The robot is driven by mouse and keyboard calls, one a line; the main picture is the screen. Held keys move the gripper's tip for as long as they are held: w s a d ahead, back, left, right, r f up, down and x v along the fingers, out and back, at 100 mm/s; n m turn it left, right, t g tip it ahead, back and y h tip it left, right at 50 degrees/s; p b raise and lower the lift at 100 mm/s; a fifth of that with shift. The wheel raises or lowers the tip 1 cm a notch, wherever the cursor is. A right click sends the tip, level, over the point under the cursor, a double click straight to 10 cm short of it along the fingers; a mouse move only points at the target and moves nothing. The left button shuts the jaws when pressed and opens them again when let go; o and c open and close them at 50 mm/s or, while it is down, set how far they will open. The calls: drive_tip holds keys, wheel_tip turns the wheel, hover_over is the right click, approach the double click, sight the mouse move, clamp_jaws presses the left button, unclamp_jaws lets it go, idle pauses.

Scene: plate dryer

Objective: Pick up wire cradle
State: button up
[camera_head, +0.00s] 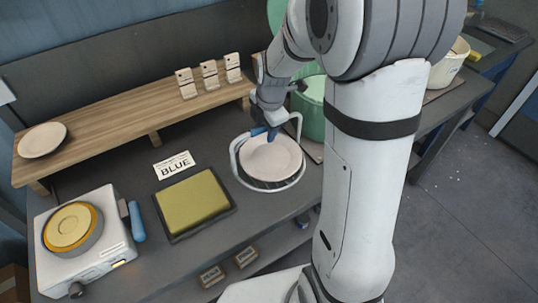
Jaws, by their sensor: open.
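The wire cradle (241,178) stands on the dark workbench near the middle of the picture. It has a pale wire frame with an upright loop at its right, and a pale round plate (270,157) lies in it. My gripper (263,131) is at the cradle's back edge, close to the upright wire and above the plate. Its blue fingertips are apart and small in the picture. I cannot tell whether they touch the wire. My arm hides part of the bench to the right.
Left of the cradle lie a green pad on a dark tray (174,238) and a card reading BLUE (174,165). A white device (85,271) with a yellow round top stands front left. A wooden shelf (105,125) runs behind, with a plate (42,140). A green container (312,106) stands behind the cradle.

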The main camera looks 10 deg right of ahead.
drive_tip(key=shift+f+b, duration=0.25)
drive_tip(key=shift+b, duration=0.05)
drive_tip(key=shift+c, duration=0.3)
clamp_jaws()
idle(0.4)
